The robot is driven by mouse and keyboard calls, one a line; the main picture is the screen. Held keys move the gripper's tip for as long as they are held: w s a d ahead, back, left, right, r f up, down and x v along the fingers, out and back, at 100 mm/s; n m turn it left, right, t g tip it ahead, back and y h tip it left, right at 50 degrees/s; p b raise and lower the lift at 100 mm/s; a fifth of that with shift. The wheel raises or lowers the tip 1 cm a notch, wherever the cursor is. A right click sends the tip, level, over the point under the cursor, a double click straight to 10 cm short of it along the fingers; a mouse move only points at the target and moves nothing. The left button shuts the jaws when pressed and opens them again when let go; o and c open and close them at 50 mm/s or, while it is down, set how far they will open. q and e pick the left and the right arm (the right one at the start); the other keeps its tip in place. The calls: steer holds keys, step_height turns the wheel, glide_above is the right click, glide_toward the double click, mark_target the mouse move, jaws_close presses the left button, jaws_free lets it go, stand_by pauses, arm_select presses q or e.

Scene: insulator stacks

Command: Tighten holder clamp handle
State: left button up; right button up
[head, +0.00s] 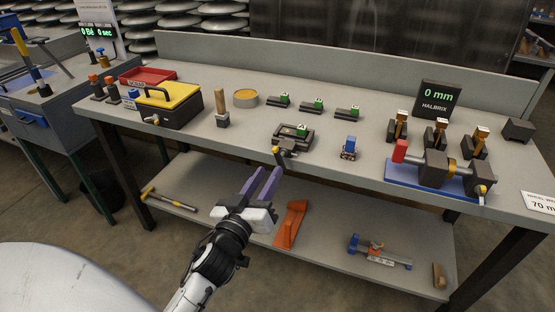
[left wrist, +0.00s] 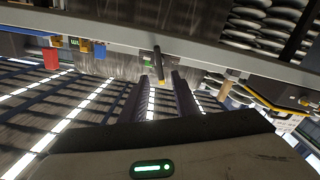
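A dark holder (head: 297,134) with a small green-topped piece sits near the front edge of the bench. Its clamp handle (head: 279,151), dark with a yellow tip, sticks out at the front edge. My left gripper (head: 266,169) is open, its two purple fingers apart, just in front of the bench edge and below the handle. In the left wrist view the handle (left wrist: 157,63) lies ahead, its yellow tip in line with the gap between my fingertips (left wrist: 160,77). I cannot tell whether they touch. My right gripper is not in view.
A blue-based fixture (head: 430,178) with a red end stands at the bench's right. A small blue device (head: 349,148) is right of the holder. A yellow-lidded box (head: 172,103) and wooden-handled tool (head: 221,107) stand left. The lower shelf holds an orange bracket (head: 291,224).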

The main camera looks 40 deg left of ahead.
mark_target(277, 160)
arm_select(q)
steer(key=x, duration=0.7)
steer(key=shift+w, duration=0.25)
jaws_close()
